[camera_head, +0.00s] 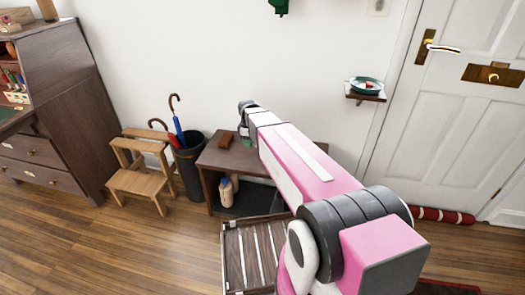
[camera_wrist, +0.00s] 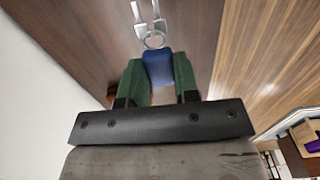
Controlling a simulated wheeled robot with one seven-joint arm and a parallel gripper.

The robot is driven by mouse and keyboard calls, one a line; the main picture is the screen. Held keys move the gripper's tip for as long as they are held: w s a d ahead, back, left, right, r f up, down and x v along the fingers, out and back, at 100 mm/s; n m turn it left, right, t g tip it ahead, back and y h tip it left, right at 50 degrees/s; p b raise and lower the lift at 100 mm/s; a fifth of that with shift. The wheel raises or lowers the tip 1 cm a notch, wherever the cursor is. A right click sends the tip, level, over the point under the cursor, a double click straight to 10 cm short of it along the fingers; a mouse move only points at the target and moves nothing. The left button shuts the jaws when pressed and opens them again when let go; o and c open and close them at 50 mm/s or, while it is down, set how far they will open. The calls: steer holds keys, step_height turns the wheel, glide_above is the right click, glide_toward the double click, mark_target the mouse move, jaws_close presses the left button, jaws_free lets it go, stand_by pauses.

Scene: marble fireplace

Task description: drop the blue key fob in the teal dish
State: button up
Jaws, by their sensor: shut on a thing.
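The blue key fob (camera_wrist: 158,70) is between the two green fingers of my gripper (camera_wrist: 157,77) in the wrist view. A metal ring (camera_wrist: 155,41) with keys hangs from the fob, beyond the fingertips. My gripper is shut on the fob. In the head view, the end of my arm is over the dark wooden table, and the fob cannot be made out there. The teal dish (camera_head: 367,83) sits on a small wall shelf (camera_head: 366,96) to the right, well apart from my gripper. Something red and pale lies in the dish.
The dark table (camera_head: 220,160) stands against the wall with a brown object (camera_head: 225,140) on it. An umbrella stand (camera_head: 187,165), a wooden step stool (camera_head: 140,182) and a bureau (camera_head: 60,90) are left. A white door (camera_head: 470,130) is right of the shelf.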

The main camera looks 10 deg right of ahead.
steer(key=w+d+f, duration=0.1)
steer(key=d, duration=0.1)
steer(key=w+d+f, duration=0.3)
steer(key=d, duration=0.1)
steer(key=shift+w+d+f, duration=0.15)
steer(key=shift+d+f, duration=0.2)
steer(key=shift+f, duration=2.05)
steer(key=shift+f, duration=0.1)
steer(key=o, duration=1)
